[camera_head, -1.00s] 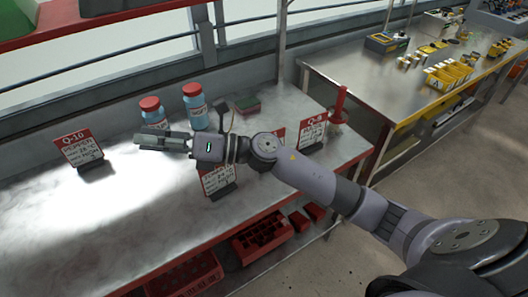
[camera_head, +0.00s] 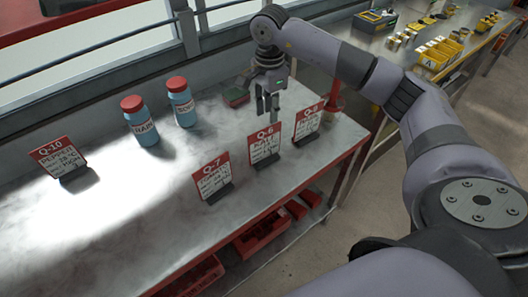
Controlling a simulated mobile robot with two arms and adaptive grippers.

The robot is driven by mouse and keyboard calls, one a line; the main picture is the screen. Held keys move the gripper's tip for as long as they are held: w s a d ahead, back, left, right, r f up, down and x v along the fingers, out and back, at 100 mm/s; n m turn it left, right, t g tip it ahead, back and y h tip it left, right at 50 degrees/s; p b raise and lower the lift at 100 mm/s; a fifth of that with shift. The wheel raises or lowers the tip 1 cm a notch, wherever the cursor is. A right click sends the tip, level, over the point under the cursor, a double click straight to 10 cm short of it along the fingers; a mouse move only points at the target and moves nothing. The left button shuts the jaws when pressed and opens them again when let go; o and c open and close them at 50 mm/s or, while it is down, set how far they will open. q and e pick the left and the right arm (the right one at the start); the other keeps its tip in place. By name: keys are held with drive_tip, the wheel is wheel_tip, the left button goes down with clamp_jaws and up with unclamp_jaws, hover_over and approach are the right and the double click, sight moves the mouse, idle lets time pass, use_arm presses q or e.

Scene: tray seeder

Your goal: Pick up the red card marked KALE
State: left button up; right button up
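Several red-topped cards stand in dark holders on the grey bench: Q-10 (camera_head: 58,157) at the left, Q-7 (camera_head: 211,177) in the middle, Q-6 (camera_head: 265,144) right of it and Q-8 (camera_head: 307,122) at the right. The crop names on Q-6 and Q-8 are too small to read surely, so I cannot tell which is KALE. My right gripper (camera_head: 267,108) points down just above and behind the Q-6 card. Its fingers are apart with nothing seen between them. My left gripper is out of view.
Two blue bottles with red caps (camera_head: 140,121) (camera_head: 181,102) stand at the back. A small green and red block (camera_head: 236,97) lies near the gripper. A red-handled object (camera_head: 335,92) is behind Q-8. Red bins (camera_head: 262,232) sit below the bench edge.

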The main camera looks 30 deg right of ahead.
wheel_tip(320, 180, down, 8)
drive_tip(key=p, duration=0.3)
hover_over(265, 158)
wheel_tip(265, 158, down, 5)
drive_tip(key=shift+w+f, duration=0.1)
drive_tip(key=shift+f, duration=0.2)
drive_tip(key=shift+c, duration=0.5)
clamp_jaws()
